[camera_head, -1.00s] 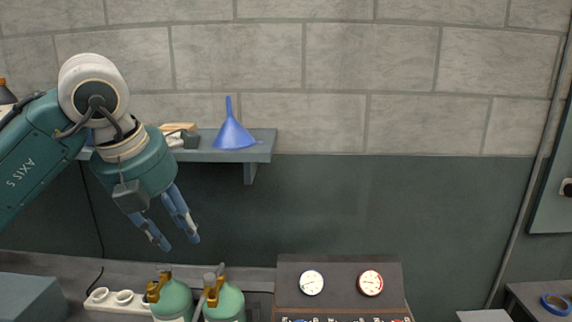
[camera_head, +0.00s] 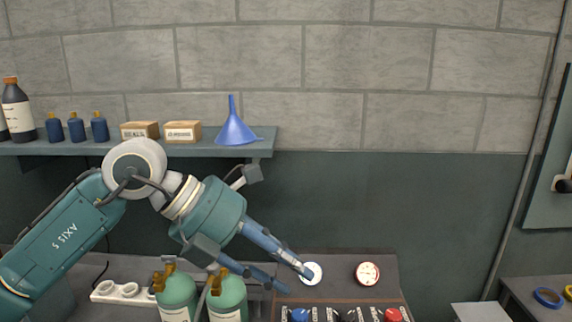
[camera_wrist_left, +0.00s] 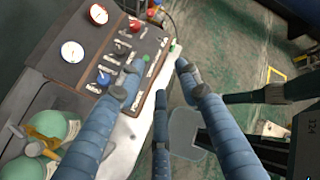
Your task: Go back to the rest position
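My left gripper (camera_head: 298,281) reaches in from the left in the head view. Its blue fingers point down and right, in front of the gauge panel's left part. In the left wrist view its fingers (camera_wrist_left: 158,75) are spread apart with nothing between them. The gauge panel (camera_head: 335,270) has a white-faced gauge (camera_head: 312,274), partly behind a fingertip, and a red-rimmed gauge (camera_head: 367,273). The panel also shows at upper left in the left wrist view (camera_wrist_left: 75,75). I cannot tell whether a finger touches it. My right gripper is in neither view.
Two green cylinders (camera_head: 176,293) (camera_head: 228,298) stand below my left forearm, beside a white socket strip (camera_head: 120,292). A wall shelf (camera_head: 190,150) above holds a blue funnel (camera_head: 236,127), boxes (camera_head: 183,132) and bottles (camera_head: 17,110).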

